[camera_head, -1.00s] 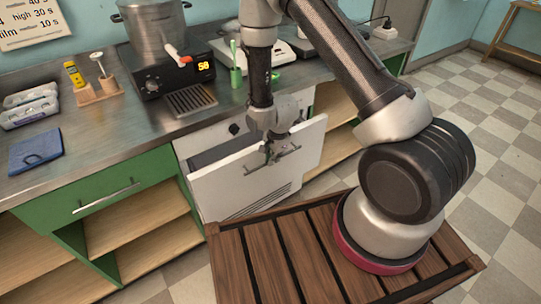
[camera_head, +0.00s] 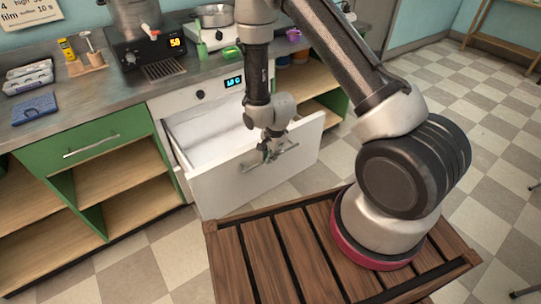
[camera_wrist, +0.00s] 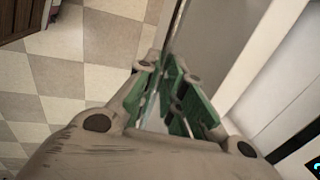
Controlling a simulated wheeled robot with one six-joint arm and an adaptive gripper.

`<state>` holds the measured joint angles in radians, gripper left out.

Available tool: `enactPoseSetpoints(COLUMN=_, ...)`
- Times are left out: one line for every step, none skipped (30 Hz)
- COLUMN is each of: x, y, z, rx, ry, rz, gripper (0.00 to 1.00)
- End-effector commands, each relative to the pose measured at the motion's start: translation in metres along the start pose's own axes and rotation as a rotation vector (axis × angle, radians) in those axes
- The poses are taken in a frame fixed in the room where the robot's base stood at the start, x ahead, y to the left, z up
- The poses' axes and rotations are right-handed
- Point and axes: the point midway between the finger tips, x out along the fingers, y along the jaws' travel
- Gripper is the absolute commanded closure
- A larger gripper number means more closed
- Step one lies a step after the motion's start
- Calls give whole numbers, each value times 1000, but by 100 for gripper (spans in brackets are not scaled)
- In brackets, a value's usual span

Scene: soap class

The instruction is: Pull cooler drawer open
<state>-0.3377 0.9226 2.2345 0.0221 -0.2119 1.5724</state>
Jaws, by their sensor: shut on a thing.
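The white cooler drawer (camera_head: 232,182) stands pulled out from the counter front in the head view. Its inside is pale, and I see nothing in the visible part. A metal bar handle (camera_head: 287,149) runs across its front panel. My gripper (camera_head: 268,152) is at the handle and shut on it. In the wrist view my gripper's green-padded fingers (camera_wrist: 165,100) close around the thin handle bar, with the drawer front beside them. My arm hides part of the drawer's back.
The cooler's control panel (camera_head: 233,82) with a lit display is above the drawer. A green cabinet drawer (camera_head: 88,146) and open shelves are to the left. A black heater (camera_head: 145,55) with a pot stands on the counter (camera_head: 75,100).

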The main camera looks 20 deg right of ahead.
Motion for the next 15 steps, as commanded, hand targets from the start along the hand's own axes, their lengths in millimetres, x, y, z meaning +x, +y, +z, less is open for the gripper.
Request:
enactPoseSetpoints(x=0, y=-1, z=0, rx=0, ry=0, rz=-2, gripper=100)
enactPoseSetpoints(x=0, y=-1, z=0, rx=0, ry=0, rz=-2, gripper=100)
enactPoseSetpoints(x=0, y=-1, z=0, rx=0, ry=0, rz=-2, gripper=100)
enactPoseSetpoints(x=0, y=-1, z=0, rx=0, ry=0, rz=-2, gripper=100)
enactPoseSetpoints(x=0, y=-1, z=0, rx=0, ry=0, rz=-2, gripper=100)
enactPoseSetpoints(x=0, y=-1, z=0, rx=0, ry=0, rz=-2, gripper=100)
enactPoseSetpoints(x=0, y=-1, z=0, rx=0, ry=0, rz=-2, gripper=100)
enactPoseSetpoints(x=0, y=-1, z=0, rx=0, ry=0, rz=-2, gripper=100)
enactPoseSetpoints(x=0, y=-1, z=0, rx=0, ry=0, rz=-2, gripper=100)
enactPoseSetpoints(x=0, y=-1, z=0, rx=0, ry=0, rz=-2, gripper=86)
enactPoseSetpoints(x=0, y=-1, z=0, rx=0, ry=0, rz=-2, gripper=81)
enactPoseSetpoints(x=0, y=-1, z=0, rx=0, ry=0, rz=-2, gripper=73)
enactPoseSetpoints(x=0, y=-1, z=0, rx=0, ry=0, rz=-2, gripper=68)
enactPoseSetpoints(x=0, y=-1, z=0, rx=0, ry=0, rz=-2, gripper=68)
enactPoseSetpoints(x=0, y=-1, z=0, rx=0, ry=0, rz=-2, gripper=68)
